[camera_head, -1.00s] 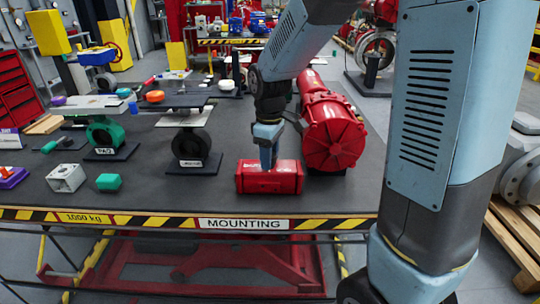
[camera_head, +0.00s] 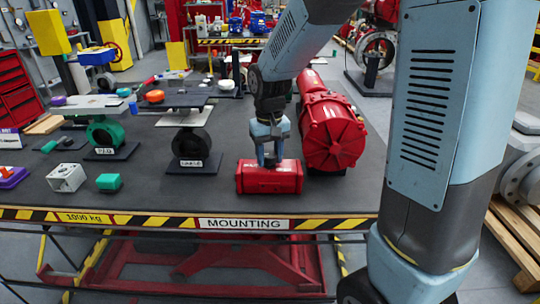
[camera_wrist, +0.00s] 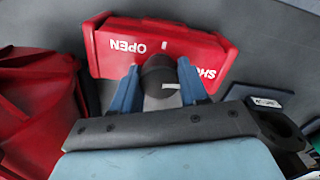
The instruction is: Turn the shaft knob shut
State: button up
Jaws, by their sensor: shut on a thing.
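The red actuator box (camera_head: 255,180) lies on the dark table near its front edge. In the wrist view the red box (camera_wrist: 110,62) shows "OPEN" left of centre and a partly covered "SHUT" label to the right, with a short white tick between them. The dark round shaft knob (camera_wrist: 160,76) stands on the box and bears a white line. My gripper (camera_head: 270,161) points down over the box. In the wrist view the blue fingers of my gripper (camera_wrist: 158,68) are shut on the knob, one on each side. The knob is mostly hidden in the head view.
A large red cylindrical actuator (camera_head: 332,132) lies close on the right of the box. A black valve on a stand (camera_head: 191,145) and a green valve (camera_head: 106,133) stand to the left. A teal block (camera_head: 108,182) and a grey-white cube (camera_head: 66,178) lie front left.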

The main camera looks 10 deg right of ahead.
aim_at(270, 154)
jog(key=shift+m, duration=0.7)
jog(key=o, duration=1.1)
jog(key=shift+c, duration=0.2)
jog(key=shift+r, duration=0.1)
notch_tip(270, 154, up, 14)
jog(key=shift+f, duration=0.25)
jog(key=s+d+r+t, duration=0.1)
jog(key=s+d+t, duration=0.1)
jog(key=s+d, duration=0.4)
jog(key=s+d+r+t, duration=0.1)
jog(key=s+d+t, duration=0.2)
jog(key=s, duration=0.9)
jog(key=d, duration=0.3)
jog(key=shift+s+r+m+t, duration=0.15)
jog(key=shift+s+m+t, duration=0.05)
jog(key=shift+m+t, duration=0.1)
